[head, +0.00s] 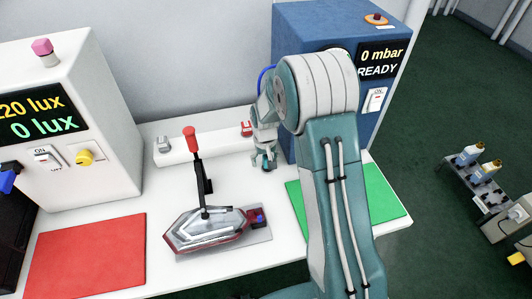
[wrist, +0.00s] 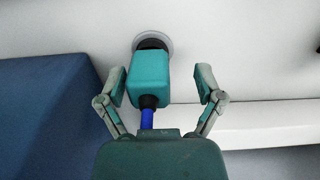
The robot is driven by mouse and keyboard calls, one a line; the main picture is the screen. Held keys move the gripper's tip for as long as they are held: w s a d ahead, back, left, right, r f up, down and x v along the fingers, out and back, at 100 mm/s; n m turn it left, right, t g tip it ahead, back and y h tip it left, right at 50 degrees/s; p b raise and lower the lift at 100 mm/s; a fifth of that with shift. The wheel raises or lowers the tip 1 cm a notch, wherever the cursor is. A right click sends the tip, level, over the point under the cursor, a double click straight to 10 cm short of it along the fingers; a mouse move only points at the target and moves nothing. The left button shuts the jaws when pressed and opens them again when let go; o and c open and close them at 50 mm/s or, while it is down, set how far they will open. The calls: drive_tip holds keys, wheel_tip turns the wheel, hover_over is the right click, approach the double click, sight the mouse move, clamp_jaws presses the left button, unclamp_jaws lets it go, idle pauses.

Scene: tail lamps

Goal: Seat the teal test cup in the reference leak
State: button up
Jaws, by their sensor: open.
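The teal test cup (wrist: 148,80) shows in the wrist view as a block with a black end toward a grey ring on the white surface. The ring, which looks like the reference leak (wrist: 168,42), is partly hidden behind the cup. I cannot tell how deep the black end sits in it. A blue hose (wrist: 147,118) leaves the cup's near end. My gripper (wrist: 160,92) is open, one finger on each side of the cup, with gaps showing. In the head view my gripper (head: 263,160) is low beside the blue tester, and the cup there is too small to make out surely.
The blue tester (head: 310,40) reading "0 mbar READY" stands close behind my arm. A white rail (head: 200,150) runs along the wall. A tail lamp in a toggle-clamp fixture (head: 210,228) stands mid-table, between red (head: 85,255) and green (head: 385,195) mats.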

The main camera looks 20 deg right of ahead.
drive_tip(key=shift+d+f, duration=0.15)
drive_tip(key=shift+d, duration=0.5)
drive_tip(key=shift+c, duration=1)
clamp_jaws()
drive_tip(key=shift+a, duration=0.25)
drive_tip(key=c, duration=0.6)
unclamp_jaws()
drive_tip(key=shift+a, duration=0.1)
clamp_jaws()
drive_tip(key=shift+r, duration=0.25)
drive_tip(key=shift+r, duration=1.35)
